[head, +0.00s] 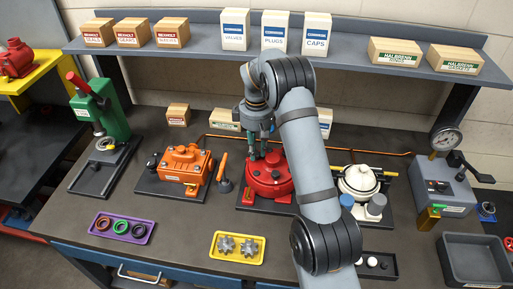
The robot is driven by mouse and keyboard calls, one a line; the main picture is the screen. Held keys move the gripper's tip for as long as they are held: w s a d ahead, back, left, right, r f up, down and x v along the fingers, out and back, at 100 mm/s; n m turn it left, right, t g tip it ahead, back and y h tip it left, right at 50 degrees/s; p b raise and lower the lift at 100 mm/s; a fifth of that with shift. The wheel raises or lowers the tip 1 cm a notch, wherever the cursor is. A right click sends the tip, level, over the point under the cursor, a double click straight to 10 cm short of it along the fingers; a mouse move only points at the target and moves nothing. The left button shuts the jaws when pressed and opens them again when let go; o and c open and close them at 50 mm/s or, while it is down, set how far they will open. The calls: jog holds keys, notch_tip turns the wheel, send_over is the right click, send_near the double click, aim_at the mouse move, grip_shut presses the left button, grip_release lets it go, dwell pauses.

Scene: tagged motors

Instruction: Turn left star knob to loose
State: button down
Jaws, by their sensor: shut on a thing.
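The red round-bodied unit (268,185) sits on a dark base plate in the middle of the bench. Small dark knob-like parts (276,174) show on its top. My gripper (259,155) points down at the back left of this unit, with its fingers close together. It is shut on what appears to be the left star knob, at the top of the red unit. The fingers and the small scale hide the knob's shape and its turn position. My arm covers the right side of the unit.
An orange unit (185,165) stands left, with an upright orange handle (222,168) beside it. A white round unit (358,182) stands right, partly behind my arm. A yellow tray (237,259) with metal gears lies in front. A shelf (340,32) with boxes runs behind.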

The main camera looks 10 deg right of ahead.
jog(key=n, duration=0.3)
jog(key=n+p, duration=0.1)
jog(key=shift+s+f+n, duration=0.2)
jog(key=shift+s+n, duration=0.1)
jog(key=n+p, duration=0.1)
jog(key=n, duration=0.3)
jog(key=shift+f+n, duration=0.1)
jog(key=shift+n, duration=0.3)
jog(key=c, duration=1.9)
grip_release()
jog(key=o, duration=0.4)
jog(key=shift+w, duration=0.25)
jog(key=shift+c, duration=0.2)
jog(key=shift+p, duration=0.3)
